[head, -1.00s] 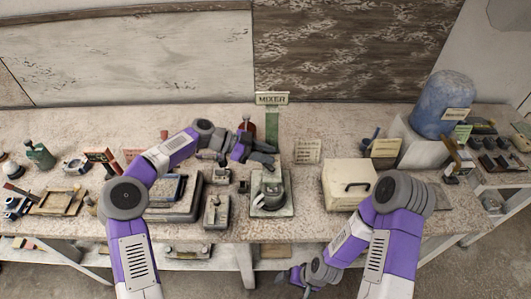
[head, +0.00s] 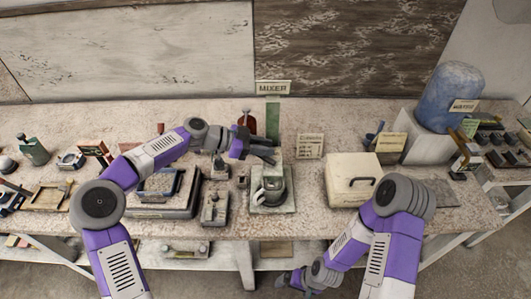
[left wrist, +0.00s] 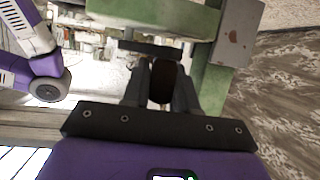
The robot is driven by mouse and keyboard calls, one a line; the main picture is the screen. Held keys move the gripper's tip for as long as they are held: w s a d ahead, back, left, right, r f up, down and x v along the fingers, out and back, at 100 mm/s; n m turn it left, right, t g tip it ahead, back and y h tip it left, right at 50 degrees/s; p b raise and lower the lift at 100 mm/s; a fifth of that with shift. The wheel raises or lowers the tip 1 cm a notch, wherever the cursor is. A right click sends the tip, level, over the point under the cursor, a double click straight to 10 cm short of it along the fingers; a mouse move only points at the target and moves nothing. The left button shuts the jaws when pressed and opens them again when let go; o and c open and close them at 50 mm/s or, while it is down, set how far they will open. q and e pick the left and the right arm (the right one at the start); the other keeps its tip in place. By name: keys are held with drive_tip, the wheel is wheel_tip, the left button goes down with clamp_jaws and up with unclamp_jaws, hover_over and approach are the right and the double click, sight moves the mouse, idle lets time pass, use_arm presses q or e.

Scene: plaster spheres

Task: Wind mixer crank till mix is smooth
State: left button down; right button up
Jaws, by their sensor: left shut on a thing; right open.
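The mixer has a sign reading MIXER (head: 273,87), a green upright post (head: 272,122) and a pale square base (head: 284,207). A grey cup (head: 272,186) stands on the base; how smooth its contents are cannot be told. My left gripper (head: 268,151) is in front of the post, above and behind the cup. In the left wrist view its two fingers are shut on a dark brown crank knob (left wrist: 162,82), just below a dark bar (left wrist: 150,48) and green mixer parts (left wrist: 165,20). My right gripper (head: 287,281) is open and empty, low in front of the table edge.
A cream box with a black handle (head: 350,180) stands right of the mixer. A flat grey device (head: 165,196) and a small pale device (head: 214,208) are to its left. A small card (head: 310,146) stands right of the post. A blue drum (head: 452,95) is at far right.

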wheel_tip(320, 180, down, 12)
drive_tip(key=b, duration=1)
use_arm(q)
drive_tip(key=s+n+t+y+p, duration=0.2)
drive_tip(key=n+t+y+p, duration=0.1)
drive_tip(key=n+y+p, duration=0.3)
drive_tip(key=s+n+t+y+p, duration=0.2)
drive_tip(key=n+t+y+p, duration=0.2)
drive_tip(key=n+y+p, duration=0.2)
drive_tip(key=s+n+t+y+p, duration=0.3)
drive_tip(key=n+t+y+p, duration=0.1)
drive_tip(key=n+p, duration=0.3)
drive_tip(key=shift+r+n+y+p, duration=0.3)
drive_tip(key=shift+n+y, duration=0.4)
drive_tip(key=shift+y, duration=0.2)
drive_tip(key=shift+s+d+f+n+g+y+p, duration=0.15)
drive_tip(key=shift+n+g+y+p, duration=0.15)
drive_tip(key=shift+n+y+p, duration=0.35)
drive_tip(key=shift+s+d+r+n+g+y+p, duration=0.1)
drive_tip(key=shift+d+n+g+y+p, duration=0.15)
drive_tip(key=shift+n+y+p, duration=0.4)
drive_tip(key=shift+s+d+f+n+g+y+p, duration=0.15)
drive_tip(key=shift+n+g+y+p, duration=0.2)
drive_tip(key=shift+n+y+p, duration=0.25)
use_arm(e)
wheel_tip(320, 180, up, 24)
use_arm(q)
drive_tip(key=c, duration=1.3)
unclamp_jaws()
drive_tip(key=shift+o, duration=0.2)
